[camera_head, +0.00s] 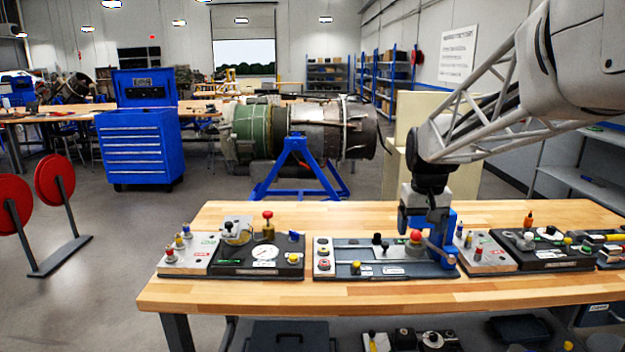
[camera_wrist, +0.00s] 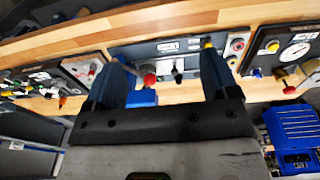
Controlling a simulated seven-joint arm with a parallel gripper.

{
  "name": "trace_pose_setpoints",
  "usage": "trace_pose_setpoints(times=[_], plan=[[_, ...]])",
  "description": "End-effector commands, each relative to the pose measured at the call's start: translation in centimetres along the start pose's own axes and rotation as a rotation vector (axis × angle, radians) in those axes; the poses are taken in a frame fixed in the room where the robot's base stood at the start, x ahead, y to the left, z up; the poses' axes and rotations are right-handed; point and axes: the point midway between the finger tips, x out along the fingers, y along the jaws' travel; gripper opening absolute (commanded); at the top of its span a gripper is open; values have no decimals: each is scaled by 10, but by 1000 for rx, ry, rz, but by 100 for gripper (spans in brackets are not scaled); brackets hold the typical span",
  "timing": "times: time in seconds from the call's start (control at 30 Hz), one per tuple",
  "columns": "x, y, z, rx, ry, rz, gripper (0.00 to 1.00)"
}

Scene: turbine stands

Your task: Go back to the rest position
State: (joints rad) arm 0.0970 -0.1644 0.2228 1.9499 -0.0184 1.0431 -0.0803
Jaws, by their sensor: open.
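My gripper (camera_head: 437,250) is at the right end of the middle control panel (camera_head: 340,268) on the wooden workbench (camera_head: 230,297). In the wrist view its two blue fingers are spread apart, and my gripper (camera_wrist: 163,60) holds nothing that I can see between them. A red knob (camera_head: 416,237) on the panel is just left of the fingers in the head view. In the wrist view the red knob (camera_wrist: 150,78) shows between the fingers, beside black knobs (camera_wrist: 178,68). I cannot tell whether a finger touches the panel.
A left panel with a gauge (camera_head: 264,253) and a right panel (camera_head: 545,250) flank the middle one. The bench's back strip is mostly clear. Behind stand a turbine on a blue stand (camera_head: 295,170), a blue tool cabinet (camera_head: 140,145) and a beige box (camera_head: 395,160).

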Motion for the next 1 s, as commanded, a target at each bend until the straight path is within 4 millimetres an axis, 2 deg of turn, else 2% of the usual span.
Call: trace_pose_setpoints(times=[0.03,0.47,0.67,1.0], plan=[[-4,-4,15,-1,8,0,80],[-14,-29,130,4,59,-3,80],[-11,-39,183,7,82,-6,80],[8,-51,271,11,122,-12,80]])
